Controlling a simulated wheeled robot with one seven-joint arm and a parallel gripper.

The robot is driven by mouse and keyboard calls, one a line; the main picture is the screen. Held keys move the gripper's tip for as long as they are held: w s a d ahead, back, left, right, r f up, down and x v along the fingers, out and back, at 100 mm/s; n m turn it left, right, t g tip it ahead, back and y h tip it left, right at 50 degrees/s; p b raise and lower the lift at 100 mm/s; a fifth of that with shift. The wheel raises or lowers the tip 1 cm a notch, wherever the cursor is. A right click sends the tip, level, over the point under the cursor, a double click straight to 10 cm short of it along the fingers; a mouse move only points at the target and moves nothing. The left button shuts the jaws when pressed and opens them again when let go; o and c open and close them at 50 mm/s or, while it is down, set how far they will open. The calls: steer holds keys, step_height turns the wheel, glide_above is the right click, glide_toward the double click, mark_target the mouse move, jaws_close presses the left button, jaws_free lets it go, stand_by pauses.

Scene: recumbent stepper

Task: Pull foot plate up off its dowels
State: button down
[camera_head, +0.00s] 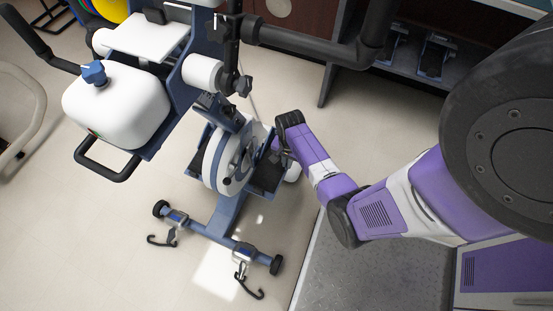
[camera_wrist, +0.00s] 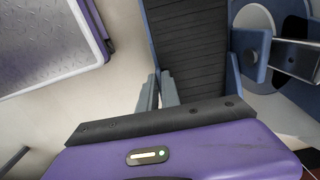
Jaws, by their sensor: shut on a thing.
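The foot plate (camera_wrist: 192,48) is a black ribbed plate with a blue-grey edge, filling the upper middle of the wrist view. In the head view it shows as a dark plate (camera_head: 266,177) at the right of the stepper's white wheel housing. My gripper (camera_wrist: 159,88) is shut on the foot plate's near left edge, with one finger on each side of it. In the head view my gripper (camera_head: 281,152) reaches down to the plate, and the wrist partly hides the contact. The dowels are hidden, and I cannot tell whether the plate is seated on them.
The white wheel housing (camera_head: 228,160) and blue frame (camera_head: 226,217) stand close to the plate. A black handle bar (camera_head: 310,44) crosses above. A grey textured platform (camera_head: 350,270) lies at the lower right. Open floor (camera_head: 110,230) is at the left.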

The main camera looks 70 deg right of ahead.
steer(key=shift+r+p, duration=1.1)
steer(key=shift+r, duration=0.1)
stand_by(0.8)
steer(key=shift+r+p, duration=1.35)
steer(key=shift+p, duration=0.05)
steer(key=shift+r+p, duration=1.55)
steer(key=shift+f, duration=0.1)
